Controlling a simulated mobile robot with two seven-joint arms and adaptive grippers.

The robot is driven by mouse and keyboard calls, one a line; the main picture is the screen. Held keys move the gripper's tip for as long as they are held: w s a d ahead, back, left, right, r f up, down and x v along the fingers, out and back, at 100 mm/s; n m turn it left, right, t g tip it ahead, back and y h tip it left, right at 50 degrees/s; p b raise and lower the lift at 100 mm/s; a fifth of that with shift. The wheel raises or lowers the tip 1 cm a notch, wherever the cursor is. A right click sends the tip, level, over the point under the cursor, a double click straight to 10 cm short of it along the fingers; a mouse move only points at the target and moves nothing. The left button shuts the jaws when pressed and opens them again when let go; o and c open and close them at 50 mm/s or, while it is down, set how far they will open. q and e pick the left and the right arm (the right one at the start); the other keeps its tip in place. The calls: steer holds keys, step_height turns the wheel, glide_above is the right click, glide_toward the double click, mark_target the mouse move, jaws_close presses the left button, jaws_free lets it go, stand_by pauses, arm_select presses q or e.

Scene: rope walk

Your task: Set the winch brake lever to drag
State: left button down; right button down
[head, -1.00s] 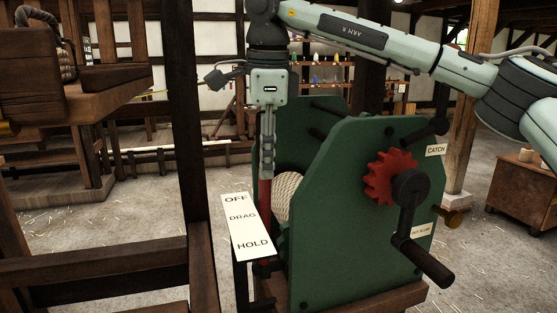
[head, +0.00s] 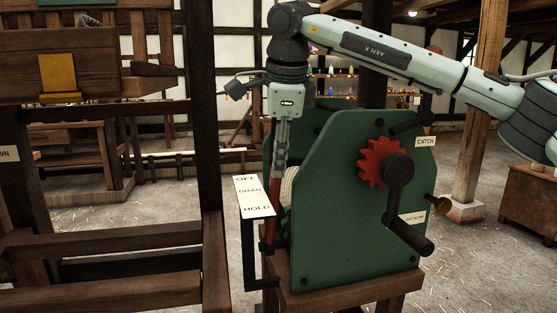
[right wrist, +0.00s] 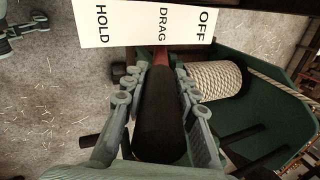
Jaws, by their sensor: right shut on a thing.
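The brake lever (head: 274,200) has a red shaft and stands beside the label plate (head: 252,191) marked OFF, DRAG and HOLD, on the left side of the green winch (head: 345,215). My right gripper (head: 280,165) comes from above and is shut on the lever's upper end. In the right wrist view, the lever's dark grip (right wrist: 160,125) lies between the two fingers, and its red part runs under the plate (right wrist: 150,22) in line with the word DRAG. The fingers hide part of the grip. Grey-green jointed parts (right wrist: 22,30), seemingly my left gripper, are cut off at that view's edge.
A red gear (head: 376,163) and a black crank (head: 408,215) stick out from the winch's right face. A dark timber post (head: 208,120) and rails stand close on the left. A rope drum (right wrist: 215,80) sits inside the winch.

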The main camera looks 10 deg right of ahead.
steer(key=shift+w, duration=0.1)
steer(key=c, duration=1.2)
jaws_free()
steer(key=shift+o, duration=0.2)
steer(key=shift+r, duration=0.15)
steer(key=v, duration=1.1)
steer(key=shift+r, duration=0.4)
